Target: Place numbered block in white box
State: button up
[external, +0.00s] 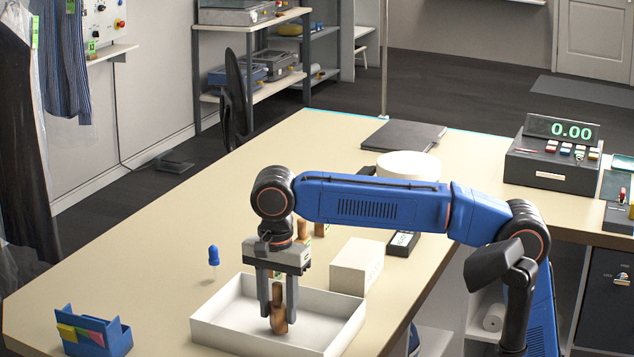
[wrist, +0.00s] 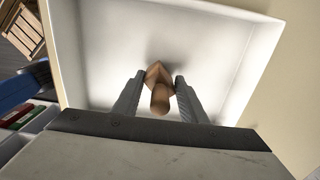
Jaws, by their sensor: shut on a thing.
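My gripper (external: 278,308) points straight down inside the open white box (external: 220,337), a shallow tray at the front of the table. Its fingers are shut on a brown wooden block (external: 279,323), which has a rounded, handle-like end. In the wrist view the block (wrist: 159,99) sits between the two fingertips (wrist: 159,80), over the bare white floor of the box (wrist: 243,63). No number shows on the block. I cannot tell whether it touches the floor of the box. Nothing else shows in the box.
A closed white carton (external: 356,267) stands right behind the box. More brown wooden pieces (external: 303,229) stand behind my gripper, partly hidden. A blue pin-like item (external: 213,256) is at left, a blue note holder (external: 93,331) at front left. The table's left middle is clear.

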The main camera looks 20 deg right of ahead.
jog(key=shift+f, duration=0.25)
jog(key=shift+f, duration=0.1)
jog(key=o, duration=1.2)
notch_tip(320, 180, up, 12)
jog(key=shift+r, duration=0.15)
